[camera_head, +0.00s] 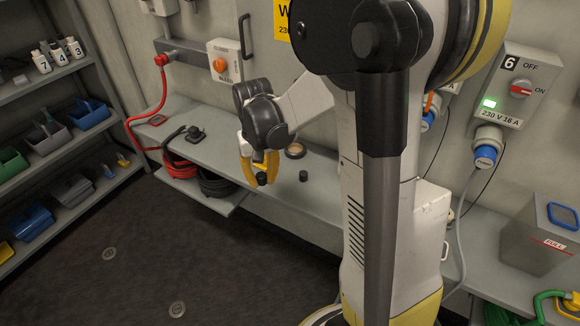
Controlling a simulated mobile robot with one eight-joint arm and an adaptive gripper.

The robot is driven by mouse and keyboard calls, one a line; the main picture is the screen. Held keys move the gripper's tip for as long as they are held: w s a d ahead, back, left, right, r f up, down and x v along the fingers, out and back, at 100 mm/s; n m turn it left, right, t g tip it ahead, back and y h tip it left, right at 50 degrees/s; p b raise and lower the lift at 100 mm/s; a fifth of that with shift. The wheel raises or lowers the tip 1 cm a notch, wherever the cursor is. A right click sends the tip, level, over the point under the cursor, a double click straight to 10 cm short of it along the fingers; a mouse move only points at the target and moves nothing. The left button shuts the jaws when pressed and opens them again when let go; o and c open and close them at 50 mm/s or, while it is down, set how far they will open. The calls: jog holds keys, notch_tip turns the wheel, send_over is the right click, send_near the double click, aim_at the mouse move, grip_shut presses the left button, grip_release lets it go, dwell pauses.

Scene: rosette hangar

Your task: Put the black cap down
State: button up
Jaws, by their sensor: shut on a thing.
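My gripper (261,178) has yellow fingers and points down near the front edge of the grey bench (325,205). It is shut on a small black cap (262,180) that shows at the fingertips. Whether the cap touches the bench or hangs above it, I cannot tell. The fingers hide part of the cap.
A small dark round piece (303,176) stands on the bench right of my gripper. A tan-topped disc (295,151) lies behind it. A black plug with cable (195,134) lies to the left. A grey bin (540,235) stands far right. Shelves line the left wall.

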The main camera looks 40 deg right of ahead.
jog(key=s+d+f+m, duration=0.1)
jog(key=s+d+m, duration=0.2)
jog(key=d, duration=0.4)
jog(key=s+d+m, duration=0.3)
jog(key=d, duration=0.5)
jog(key=b, duration=0.3)
send_over(319, 198)
jog(key=shift+m, duration=0.4)
notch_tip(319, 198, down, 6)
jog(key=shift+f, duration=0.25)
jog(key=shift+f+b, duration=0.55)
jog(key=shift+f, duration=1.35)
jog(key=shift+f, duration=0.1)
jog(key=o, duration=0.9)
